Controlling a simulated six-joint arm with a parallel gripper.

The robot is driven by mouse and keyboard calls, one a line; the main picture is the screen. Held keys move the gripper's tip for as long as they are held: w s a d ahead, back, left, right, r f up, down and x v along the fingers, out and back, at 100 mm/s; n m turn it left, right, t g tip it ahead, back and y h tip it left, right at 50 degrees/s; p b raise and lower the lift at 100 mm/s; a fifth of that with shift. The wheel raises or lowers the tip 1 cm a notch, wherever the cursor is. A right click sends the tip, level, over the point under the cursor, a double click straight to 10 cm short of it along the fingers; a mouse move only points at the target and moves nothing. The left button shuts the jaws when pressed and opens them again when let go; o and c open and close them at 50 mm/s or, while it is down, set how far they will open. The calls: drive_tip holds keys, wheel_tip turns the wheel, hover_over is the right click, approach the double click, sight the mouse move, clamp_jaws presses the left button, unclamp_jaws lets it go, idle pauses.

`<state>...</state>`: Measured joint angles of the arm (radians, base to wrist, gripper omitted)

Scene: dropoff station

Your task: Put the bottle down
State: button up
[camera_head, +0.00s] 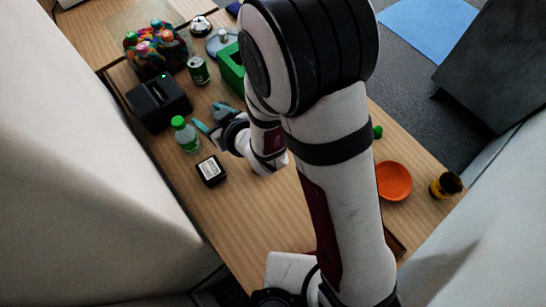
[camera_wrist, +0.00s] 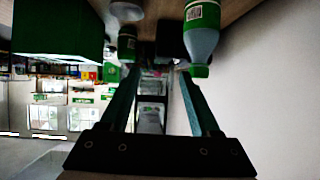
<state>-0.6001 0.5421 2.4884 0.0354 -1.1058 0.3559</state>
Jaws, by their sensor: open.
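The bottle (camera_head: 187,138), clear with a green cap and green label, stands upright on the wooden table (camera_head: 240,215) in the head view. My gripper (camera_head: 209,117) is just to its upper right, with teal fingers spread and nothing between them. In the wrist view, which looks upside down, the bottle (camera_wrist: 200,40) shows at the top, by the tip of the right-hand finger of my gripper (camera_wrist: 160,75). Whether that finger touches it I cannot tell.
A black device (camera_head: 158,103) and a small black box with a white label (camera_head: 211,171) flank the bottle. A green can (camera_head: 198,70), a green bin (camera_head: 230,65) and colourful bottles (camera_head: 154,50) stand farther back. An orange plate (camera_head: 394,181) and a jar (camera_head: 445,186) are right.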

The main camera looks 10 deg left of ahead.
drive_tip(key=s+d+r+m+g+h, duration=0.1)
drive_tip(key=s+d+r+m+h, duration=0.2)
drive_tip(key=d, duration=0.8)
drive_tip(key=d+r+m+g+h, duration=0.2)
drive_tip(key=d+m+h, duration=0.35)
drive_tip(key=d, duration=0.45)
drive_tip(key=s+d+r+m+g, duration=0.2)
drive_tip(key=s+m, duration=0.1)
drive_tip(key=s, duration=0.5)
drive_tip(key=s+d+r+m+g+y, duration=0.1)
drive_tip(key=s+d+r+m+g, duration=0.1)
drive_tip(key=s, duration=0.7)
drive_tip(key=shift+r+m+g, duration=0.5)
drive_tip(key=shift+r+m, duration=0.2)
drive_tip(key=shift+m, duration=0.05)
drive_tip(key=shift+a, duration=0.1)
